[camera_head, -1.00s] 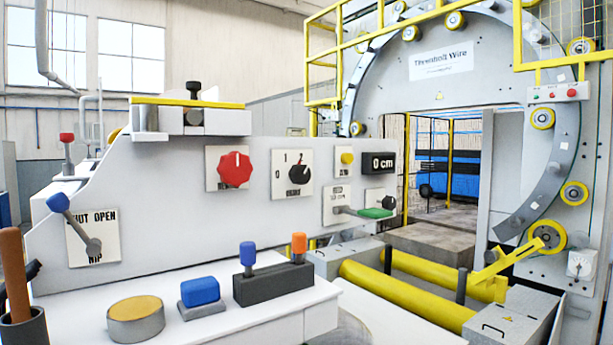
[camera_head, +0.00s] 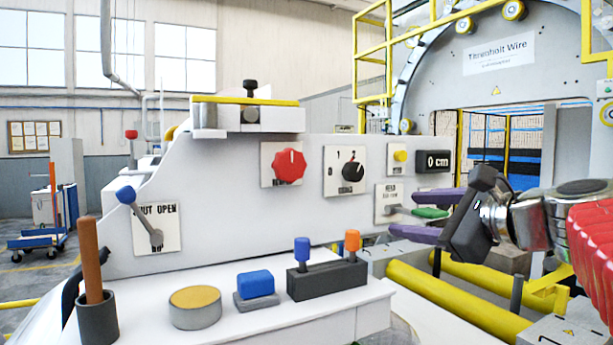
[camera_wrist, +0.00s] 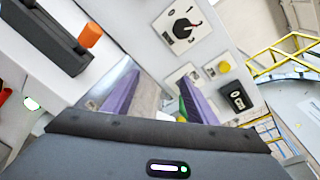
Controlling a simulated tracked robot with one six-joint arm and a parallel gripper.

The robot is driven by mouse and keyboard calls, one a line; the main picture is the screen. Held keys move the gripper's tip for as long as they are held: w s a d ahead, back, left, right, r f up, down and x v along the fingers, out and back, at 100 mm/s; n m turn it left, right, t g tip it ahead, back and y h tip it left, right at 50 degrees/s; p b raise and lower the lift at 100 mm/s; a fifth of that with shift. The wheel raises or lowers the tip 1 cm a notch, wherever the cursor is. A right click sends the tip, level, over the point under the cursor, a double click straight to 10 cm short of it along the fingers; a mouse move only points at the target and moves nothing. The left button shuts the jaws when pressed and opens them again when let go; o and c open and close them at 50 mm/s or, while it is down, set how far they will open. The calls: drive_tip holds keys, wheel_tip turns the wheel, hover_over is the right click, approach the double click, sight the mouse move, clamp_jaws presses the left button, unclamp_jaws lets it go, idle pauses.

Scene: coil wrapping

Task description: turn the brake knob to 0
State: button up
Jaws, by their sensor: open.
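A black rotary knob (camera_head: 353,171) sits on a white plate on the grey control panel, with a small red mark and a "1" above it. It also shows in the wrist view (camera_wrist: 183,28). A red lobed knob (camera_head: 289,166) is on the plate to its left. The captions under both knobs are too small to read, so I cannot tell which is the brake. My gripper (camera_head: 398,214) is open and empty, its purple fingers pointing left, right of and below the black knob. A green-handled lever (camera_head: 430,212) shows between the fingers; contact is unclear.
A yellow button (camera_head: 400,156) and a "0 cm" display (camera_head: 433,161) are near my gripper. A blue-ended lever (camera_head: 126,194) stands at the left of the panel. Yellow rollers (camera_head: 440,300) lie below my gripper.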

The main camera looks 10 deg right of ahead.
sight(357, 172)
wheel_tip(357, 172, up, 6)
drive_tip(key=a+m+t+y, duration=0.1)
drive_tip(key=m, duration=0.3)
drive_tip(key=shift+s+a+m+t+y, duration=0.2)
drive_tip(key=shift+a+m+t+y, duration=0.1)
drive_tip(key=shift+m, duration=0.1)
drive_tip(key=shift+w+r, duration=0.1)
drive_tip(key=x, duration=1.3)
drive_tip(key=shift+w+a, duration=0.15)
drive_tip(key=shift+w, duration=0.15)
drive_tip(key=shift+c, duration=0.3)
drive_tip(key=c, duration=1)
